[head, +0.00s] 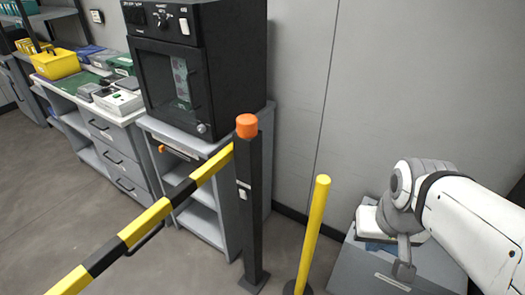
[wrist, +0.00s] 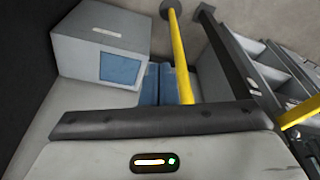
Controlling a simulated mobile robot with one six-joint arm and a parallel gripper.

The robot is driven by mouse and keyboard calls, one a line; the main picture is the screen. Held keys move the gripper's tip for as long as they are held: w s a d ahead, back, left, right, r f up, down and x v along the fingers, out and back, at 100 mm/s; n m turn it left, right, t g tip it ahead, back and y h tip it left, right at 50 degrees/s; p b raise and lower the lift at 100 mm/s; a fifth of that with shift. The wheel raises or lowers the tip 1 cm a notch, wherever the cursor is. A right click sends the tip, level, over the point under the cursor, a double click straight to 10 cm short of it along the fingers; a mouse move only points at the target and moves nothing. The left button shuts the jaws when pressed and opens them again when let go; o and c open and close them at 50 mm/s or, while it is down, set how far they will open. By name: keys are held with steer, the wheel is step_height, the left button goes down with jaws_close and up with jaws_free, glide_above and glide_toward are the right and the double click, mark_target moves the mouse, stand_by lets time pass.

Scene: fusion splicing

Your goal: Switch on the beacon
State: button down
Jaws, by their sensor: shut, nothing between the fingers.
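The likely beacon is an orange cap (head: 247,126) on top of a dark post (head: 250,215) in the middle of the head view. It shows no clear glow. A small light-coloured fitting (head: 243,190) is on the post's face; its detail is too small to read. My gripper (head: 404,271) is at the right of the head view, low and well apart from the post, pointing down over a grey cabinet. It is shut and empty. The orange cap is not in the wrist view.
A yellow-black barrier bar (head: 128,235) runs from the post to lower left. A yellow pole (head: 313,235) stands between the post and my arm. A black oven-like machine (head: 195,70) stands behind the post. The grey cabinet (head: 355,270) is below my gripper.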

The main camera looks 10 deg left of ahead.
steer(key=w+a+f+n+t+y+b, duration=0.4)
steer(key=w+a+f+n+t+b, duration=0.6)
steer(key=w+a+f, duration=0.85)
steer(key=s+a+f+n+t+y+b, duration=0.3)
steer(key=a+f+n+b, duration=0.5)
steer(key=a+n, duration=0.5)
steer(key=shift+s+a+f+t, duration=0.2)
steer(key=shift+s+f+t, duration=0.35)
steer(key=shift+t, duration=0.55)
glide_toward(239, 192)
steer(key=w+a, duration=0.1)
steer(key=a, duration=0.2)
steer(key=shift+w+d+r+b, duration=0.1)
steer(key=shift+w+d+r, duration=0.1)
steer(key=shift+w, duration=0.5)
steer(key=shift+w+d+r+b, duration=0.1)
steer(key=shift+w+d, duration=0.05)
steer(key=shift+w, duration=0.55)
steer(key=shift+w+d+r+b, duration=0.1)
steer(key=shift+w+d, duration=0.1)
steer(key=shift+w, duration=0.5)
